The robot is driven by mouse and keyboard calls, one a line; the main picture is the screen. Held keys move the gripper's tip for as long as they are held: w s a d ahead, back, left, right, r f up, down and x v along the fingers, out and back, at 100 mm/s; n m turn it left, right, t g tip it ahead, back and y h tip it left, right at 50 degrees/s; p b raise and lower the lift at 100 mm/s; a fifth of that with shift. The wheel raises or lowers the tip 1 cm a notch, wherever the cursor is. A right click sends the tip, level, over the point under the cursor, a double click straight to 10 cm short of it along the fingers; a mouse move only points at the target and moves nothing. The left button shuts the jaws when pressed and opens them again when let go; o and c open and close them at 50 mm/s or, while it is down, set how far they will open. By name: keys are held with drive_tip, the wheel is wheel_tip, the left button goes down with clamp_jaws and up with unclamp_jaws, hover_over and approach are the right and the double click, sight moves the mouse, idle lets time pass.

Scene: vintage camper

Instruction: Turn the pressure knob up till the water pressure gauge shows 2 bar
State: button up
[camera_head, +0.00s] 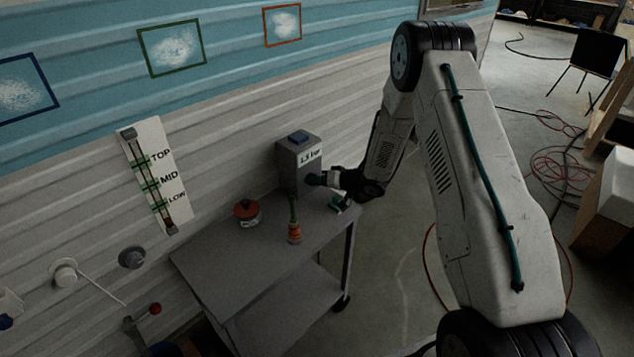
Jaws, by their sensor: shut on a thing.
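The pressure gauge is a grey box (291,176) with a blue top, standing at the back of the grey cart. Its white display (309,156) shows a reading in bar that begins with 1; the digit after that is too small to be sure of, perhaps a 5. My gripper (318,180) reaches in from the right and is shut on the dark pressure knob (312,179) on the lower front of the box. The fingers hide much of the knob, so its turn angle cannot be told.
On the cart (225,268) stand a red-topped tin (247,213), an orange bottle with a green top (294,231) and a small dark green item (339,204). A level gauge marked TOP, MID, LOW (155,175) and knobs sit on the wall at left.

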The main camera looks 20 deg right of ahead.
drive_tip(key=shift+m, duration=0.3)
idle(0.4)
drive_tip(key=o, duration=1)
drive_tip(key=shift+d, duration=0.15)
drive_tip(key=v, duration=0.6)
drive_tip(key=shift+d, duration=0.2)
drive_tip(key=shift+s+d+r, duration=0.3)
drive_tip(key=shift+s+d, duration=0.1)
drive_tip(key=shift+s, duration=0.15)
drive_tip(key=shift+a, duration=0.1)
